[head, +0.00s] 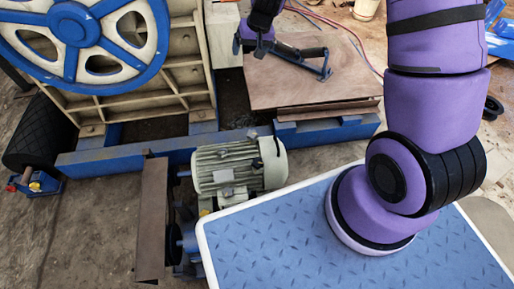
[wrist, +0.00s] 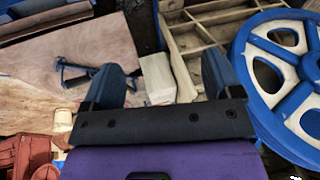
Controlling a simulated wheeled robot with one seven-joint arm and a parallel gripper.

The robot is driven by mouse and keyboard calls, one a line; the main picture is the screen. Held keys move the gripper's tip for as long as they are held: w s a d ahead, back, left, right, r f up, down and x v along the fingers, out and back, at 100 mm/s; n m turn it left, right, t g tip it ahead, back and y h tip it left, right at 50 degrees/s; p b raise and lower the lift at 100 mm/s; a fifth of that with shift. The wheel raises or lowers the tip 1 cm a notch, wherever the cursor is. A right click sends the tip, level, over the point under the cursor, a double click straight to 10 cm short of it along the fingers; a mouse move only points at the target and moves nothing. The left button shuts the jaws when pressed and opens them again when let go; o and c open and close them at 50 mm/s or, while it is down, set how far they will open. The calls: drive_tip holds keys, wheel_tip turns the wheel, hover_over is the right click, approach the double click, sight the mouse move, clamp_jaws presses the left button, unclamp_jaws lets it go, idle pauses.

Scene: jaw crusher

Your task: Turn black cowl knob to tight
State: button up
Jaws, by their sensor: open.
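A grey-green ribbed motor (head: 225,172) sits low in the middle of the head view, beside a blue frame. A dark part (head: 272,160) shows at the motor's right end. I cannot tell whether it is the black cowl knob, and its turned position is not readable. My gripper (head: 258,46) is at the top centre of the head view, above and well apart from the motor. In the wrist view my gripper (wrist: 165,68) has its two dark blue fingers spread, with nothing held between them. The motor is not recognisable in the wrist view.
A blue-and-cream flywheel (head: 85,35) stands at the upper left and also shows in the wrist view (wrist: 290,75). A brown board (head: 300,85) with a dark bracket (head: 318,62) lies near my gripper. A rusty plate (head: 153,215) stands left of the motor.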

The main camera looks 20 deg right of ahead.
wheel_tip(320, 180, down, 12)
drive_tip(key=w, duration=0.1)
drive_tip(key=m+g+h, duration=0.2)
drive_tip(key=m+g, duration=0.1)
hover_over(258, 162)
wheel_tip(258, 162, down, 31)
wheel_tip(258, 162, down, 10)
drive_tip(key=shift+w+f, duration=0.15)
drive_tip(key=shift+f, duration=0.05)
drive_tip(key=c, duration=0.9)
